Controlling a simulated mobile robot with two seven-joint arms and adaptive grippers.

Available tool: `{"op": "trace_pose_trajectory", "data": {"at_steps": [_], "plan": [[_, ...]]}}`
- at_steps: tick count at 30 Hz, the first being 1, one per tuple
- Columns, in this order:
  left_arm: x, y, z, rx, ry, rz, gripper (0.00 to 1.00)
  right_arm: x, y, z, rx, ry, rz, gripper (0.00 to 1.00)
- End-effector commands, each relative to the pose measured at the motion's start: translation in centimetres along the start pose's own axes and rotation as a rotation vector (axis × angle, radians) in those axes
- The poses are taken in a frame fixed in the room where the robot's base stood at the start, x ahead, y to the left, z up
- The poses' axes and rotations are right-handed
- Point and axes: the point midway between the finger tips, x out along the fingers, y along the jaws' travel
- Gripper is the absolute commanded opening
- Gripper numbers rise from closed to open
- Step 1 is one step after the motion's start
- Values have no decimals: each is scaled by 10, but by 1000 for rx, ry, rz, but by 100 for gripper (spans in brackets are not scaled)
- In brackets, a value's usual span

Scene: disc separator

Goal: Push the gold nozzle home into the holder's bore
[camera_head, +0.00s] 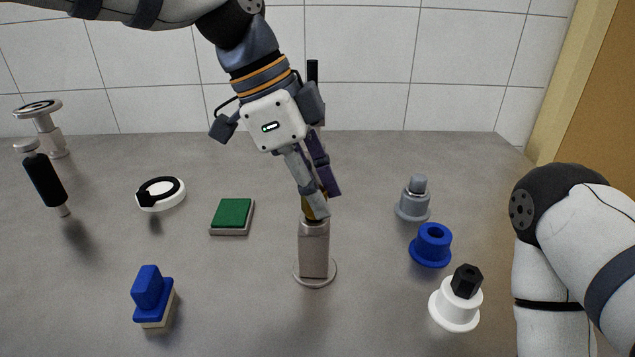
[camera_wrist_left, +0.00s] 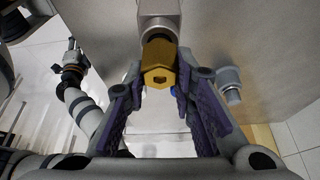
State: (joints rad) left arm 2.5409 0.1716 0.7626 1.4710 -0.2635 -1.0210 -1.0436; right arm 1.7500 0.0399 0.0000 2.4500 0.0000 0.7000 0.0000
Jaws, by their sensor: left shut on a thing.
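The gold nozzle (camera_wrist_left: 158,68) shows its hexagonal end in the left wrist view, between my left gripper's fingers (camera_wrist_left: 160,88). In the head view my left gripper (camera_head: 316,203) points down over the grey holder (camera_head: 313,250), shut on the nozzle, which mostly hides behind the fingers. The holder stands upright on a round base, and its end also shows in the wrist view (camera_wrist_left: 158,12). The nozzle's far end meets a dark opening at the holder's end; how deep it sits I cannot tell. My right gripper shows at most small and unclear in the wrist view.
Right of the holder stand a grey flanged piece (camera_head: 413,200), a blue ring (camera_head: 431,245) and a white piece with black hex top (camera_head: 457,300). Left are a green pad (camera_head: 232,215), a white-black ring (camera_head: 160,194) and a blue block (camera_head: 152,292). The front centre is clear.

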Motion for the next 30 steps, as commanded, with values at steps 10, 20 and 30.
{"op": "trace_pose_trajectory", "data": {"at_steps": [10, 20, 30], "plan": [[2, 0, 1, 0, 0, -1, 0, 0, 0, 0, 0, 1, 0, 47], [11, 0, 4, 1, 0, -1, 26, 0, 0, 0, 0, 0, 0, 47], [11, 0, 5, 0, -1, -1, 47, 0, 0, 0, 0, -1, 0, 47]]}}
